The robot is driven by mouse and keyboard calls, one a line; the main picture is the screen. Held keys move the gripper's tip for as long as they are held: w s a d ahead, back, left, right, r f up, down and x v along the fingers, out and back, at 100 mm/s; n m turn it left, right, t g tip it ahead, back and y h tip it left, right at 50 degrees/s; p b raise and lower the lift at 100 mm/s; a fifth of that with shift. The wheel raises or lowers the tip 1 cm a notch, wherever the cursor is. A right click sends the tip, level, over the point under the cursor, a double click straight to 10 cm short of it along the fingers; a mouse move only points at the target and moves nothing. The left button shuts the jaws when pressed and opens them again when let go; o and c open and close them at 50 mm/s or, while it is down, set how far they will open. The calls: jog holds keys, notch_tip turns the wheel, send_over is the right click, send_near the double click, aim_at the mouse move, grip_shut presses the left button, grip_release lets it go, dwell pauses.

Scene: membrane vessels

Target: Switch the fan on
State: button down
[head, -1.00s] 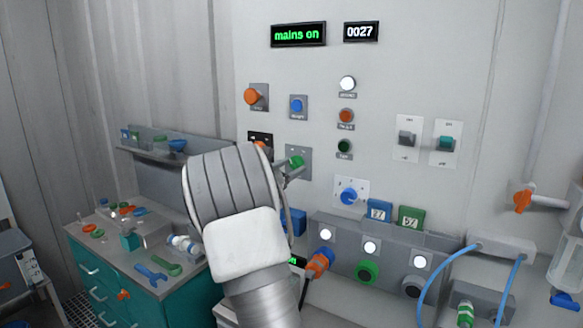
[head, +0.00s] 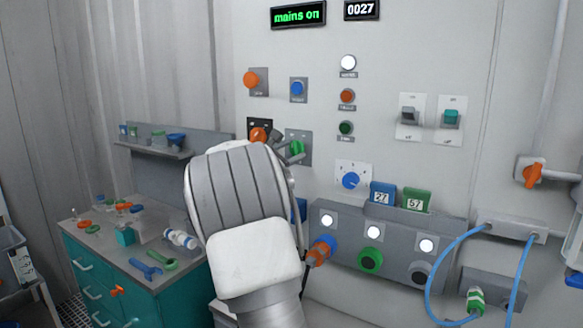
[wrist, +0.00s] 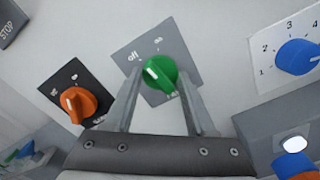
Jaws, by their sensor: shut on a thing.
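A green rotary knob (wrist: 160,73) sits on a grey plate (wrist: 128,55) marked "off" on the left and "on" at the top. Its white mark appears to point up and left, towards "off". A label below the knob is partly hidden and hard to read. My gripper (wrist: 163,82) has one finger on each side of the green knob and is shut on it. In the head view, my wrist covers part of the area, and the green knob (head: 297,148) shows just beyond my gripper (head: 290,152).
An orange knob (wrist: 75,103) on a black plate is close on the left. A blue numbered dial (wrist: 297,57) is on the right. Two toggle switches (head: 409,116) (head: 451,118) are further right. The display (head: 298,15) reads "mains on". A teal bench (head: 130,285) stands at left.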

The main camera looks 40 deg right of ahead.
jog(key=m+b, duration=0.1)
jog(key=b, duration=0.1)
jog(key=m+b, duration=0.3)
jog(key=b, duration=0.1)
jog(key=shift+f+m, duration=0.3)
jog(key=m+b, duration=0.3)
jog(key=b, duration=0.1)
jog(key=shift+r, duration=0.2)
jog(key=shift+r+m, duration=0.1)
jog(key=shift+m, duration=0.2)
jog(key=shift+c, duration=1.1)
grip_release()
jog(key=shift+a, duration=0.1)
jog(key=b+v, duration=0.2)
jog(key=v, duration=1.5)
jog(key=shift+a, duration=0.15)
